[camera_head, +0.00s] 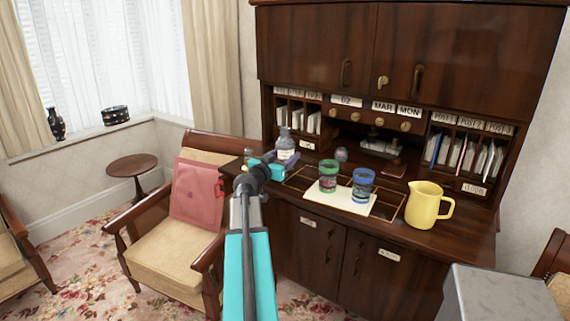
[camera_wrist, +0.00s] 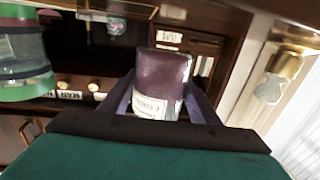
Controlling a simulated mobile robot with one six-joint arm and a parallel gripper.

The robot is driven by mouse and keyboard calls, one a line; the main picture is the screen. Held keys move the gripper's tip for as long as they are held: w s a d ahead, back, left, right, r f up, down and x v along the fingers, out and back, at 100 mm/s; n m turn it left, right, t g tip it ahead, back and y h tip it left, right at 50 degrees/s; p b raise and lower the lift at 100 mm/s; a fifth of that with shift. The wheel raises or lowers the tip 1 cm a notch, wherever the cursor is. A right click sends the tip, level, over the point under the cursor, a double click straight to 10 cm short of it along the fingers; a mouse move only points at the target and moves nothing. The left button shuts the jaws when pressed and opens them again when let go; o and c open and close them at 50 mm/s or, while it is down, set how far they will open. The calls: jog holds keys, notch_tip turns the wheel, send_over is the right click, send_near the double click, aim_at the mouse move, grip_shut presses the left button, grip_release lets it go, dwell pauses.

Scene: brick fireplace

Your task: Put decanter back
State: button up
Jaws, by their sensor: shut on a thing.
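The decanter (camera_head: 285,147) is a small bottle with a pale label and a narrow neck, at the left end of the dark wooden bureau's worktop. In the wrist view the decanter (camera_wrist: 165,70) looks dark purple and sits between the two fingers of my gripper (camera_wrist: 163,100). In the head view my gripper (camera_head: 277,163) is at the decanter's lower part, shut on it. The decanter looks upright in the head view. Its base is partly hidden by my gripper, so I cannot tell whether it touches the worktop.
A green glass (camera_head: 328,176) and a blue glass (camera_head: 363,184) stand on a white sheet (camera_head: 325,200) right of my gripper. A yellow jug (camera_head: 423,206) stands farther right. Pigeonholes (camera_head: 465,150) line the bureau's back. An armchair (camera_head: 165,238) with a pink cushion (camera_head: 196,192) is at the left.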

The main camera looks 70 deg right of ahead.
dwell(0.3)
jog(key=shift+f+p, duration=0.6)
jog(key=shift+f, duration=1.1)
jog(key=shift+f, duration=0.1)
jog(key=o, duration=1.6)
jog(key=shift+a, duration=0.3)
jog(key=shift+w+a+b, duration=0.3)
jog(key=shift+a+b, duration=0.3)
jog(key=shift+a, duration=1.3)
jog(key=shift+w+a+b, duration=0.25)
jog(key=shift+a+b, duration=0.35)
jog(key=shift+a, duration=1.3)
jog(key=shift+w+a+b, duration=0.3)
jog(key=shift+a+b, duration=0.3)
jog(key=shift+a, duration=1.3)
